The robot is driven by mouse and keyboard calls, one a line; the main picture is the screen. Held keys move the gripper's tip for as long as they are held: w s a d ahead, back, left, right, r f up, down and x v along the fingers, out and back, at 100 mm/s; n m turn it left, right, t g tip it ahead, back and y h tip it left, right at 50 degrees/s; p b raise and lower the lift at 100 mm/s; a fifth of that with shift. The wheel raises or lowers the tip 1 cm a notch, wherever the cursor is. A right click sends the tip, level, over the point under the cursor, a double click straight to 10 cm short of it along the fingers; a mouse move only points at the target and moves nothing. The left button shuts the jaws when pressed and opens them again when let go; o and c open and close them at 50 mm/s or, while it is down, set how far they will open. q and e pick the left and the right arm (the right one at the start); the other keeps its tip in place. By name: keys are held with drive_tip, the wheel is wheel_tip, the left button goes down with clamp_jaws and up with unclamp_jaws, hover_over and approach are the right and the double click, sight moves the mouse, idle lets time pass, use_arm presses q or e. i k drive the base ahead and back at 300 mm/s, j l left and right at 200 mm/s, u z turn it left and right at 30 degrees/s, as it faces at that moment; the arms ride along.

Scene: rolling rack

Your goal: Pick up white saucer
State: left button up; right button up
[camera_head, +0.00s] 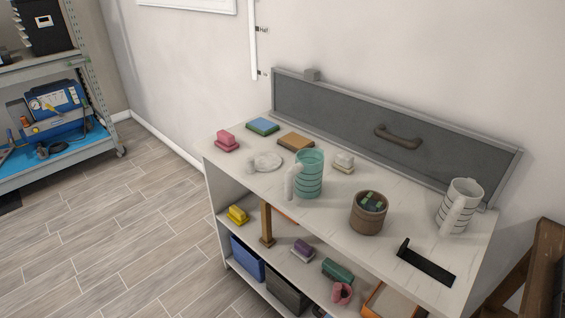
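The white saucer (268,161) is a small, pale, round, flat thing. It lies on the white top of the shelf unit (330,233), toward its left end, left of a teal mug (310,172). A small pale piece shows at the saucer's left edge; I cannot tell if it is part of it. Neither of my grippers shows in the head view, and nothing touches the saucer that I can see.
A pink block (228,141), a blue-green block (262,126) and an orange-brown block (296,141) lie around the saucer. A brown pot (368,212), a white striped mug (459,206) and a black bracket (426,262) stand farther right. A grey panel (350,115) backs the top.

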sight(265, 161)
drive_tip(key=i+j+z, duration=0.15)
drive_tip(key=z, duration=0.25)
drive_tip(key=i+j+z, duration=0.1)
drive_tip(key=z, duration=0.25)
drive_tip(key=j+z, duration=0.4)
drive_tip(key=i+j+z, duration=0.1)
drive_tip(key=z, duration=0.3)
drive_tip(key=j, duration=0.1)
